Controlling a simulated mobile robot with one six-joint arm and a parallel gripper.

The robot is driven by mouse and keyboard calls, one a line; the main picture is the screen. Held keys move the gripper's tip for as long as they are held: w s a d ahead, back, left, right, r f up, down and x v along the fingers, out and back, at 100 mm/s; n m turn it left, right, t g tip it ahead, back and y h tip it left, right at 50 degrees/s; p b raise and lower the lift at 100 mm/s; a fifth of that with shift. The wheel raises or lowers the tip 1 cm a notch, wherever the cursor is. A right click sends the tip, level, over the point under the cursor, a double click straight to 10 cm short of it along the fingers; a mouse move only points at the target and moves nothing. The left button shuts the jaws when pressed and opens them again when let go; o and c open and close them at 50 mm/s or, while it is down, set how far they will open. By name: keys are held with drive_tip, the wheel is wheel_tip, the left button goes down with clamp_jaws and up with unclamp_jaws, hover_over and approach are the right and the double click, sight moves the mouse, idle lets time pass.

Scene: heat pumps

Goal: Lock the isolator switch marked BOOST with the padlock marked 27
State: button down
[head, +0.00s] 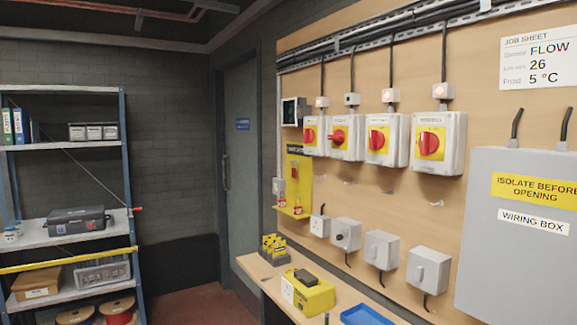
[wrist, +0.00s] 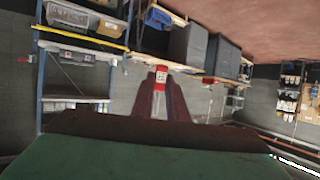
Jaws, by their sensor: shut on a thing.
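In the head view a row of isolator switches with red handles on yellow plates hangs on the wooden board: the first (head: 313,135), second (head: 344,137), third (head: 388,140) and nearest (head: 437,144). Their name labels are too small to read, so I cannot tell which is BOOST. In the wrist view my gripper (wrist: 162,84) is shut on a small red padlock (wrist: 161,77) with a white label, held between the fingertips. My gripper does not show in the head view.
A yellow lockout board (head: 299,182) with small red items hangs left of the switches. Below are grey boxes, a bench (head: 262,272) with a yellow case (head: 307,293) and a blue tray (head: 366,316). A grey wiring box (head: 520,260) juts out right. Shelving (head: 70,235) stands left.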

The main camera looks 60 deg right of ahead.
drive_tip(key=s+d+r+m+g+h+p, duration=0.1)
drive_tip(key=d+r+m+h+p, duration=0.15)
drive_tip(key=d, duration=0.95)
drive_tip(key=s+d+r+m+g+h+p, duration=0.1)
drive_tip(key=s+d+r+m+h+p, duration=0.2)
drive_tip(key=d, duration=0.9)
drive_tip(key=d+r+m+g+h+p, duration=0.1)
drive_tip(key=d+r+m+h, duration=0.25)
drive_tip(key=d, duration=0.85)
drive_tip(key=s+d+r+m+g+h+p, duration=0.25)
drive_tip(key=s+d+r, duration=0.35)
drive_tip(key=d, duration=0.4)
drive_tip(key=s+d+r+m+g+h+p, duration=0.2)
drive_tip(key=s+d+r+m+g, duration=0.15)
drive_tip(key=s+d, duration=0.55)
drive_tip(key=s+d+r+m+g+p, duration=0.1)
drive_tip(key=s+d+r+m+g, duration=0.2)
drive_tip(key=s, duration=0.6)
drive_tip(key=s+d+r+m+g+y+p, duration=0.1)
drive_tip(key=s+d+r+m+g+p, duration=0.1)
drive_tip(key=s+d+r+g, duration=0.3)
drive_tip(key=s+d+r+m+g+y+p, duration=0.1)
drive_tip(key=s+d+r+m+g+p, duration=0.1)
drive_tip(key=s+d+r, duration=0.7)
drive_tip(key=s+d+m+g, duration=0.1)
drive_tip(key=s+d+m, duration=0.1)
drive_tip(key=s+d, duration=0.1)
drive_tip(key=shift+s+g, duration=0.4)
drive_tip(key=shift+s, duration=0.25)
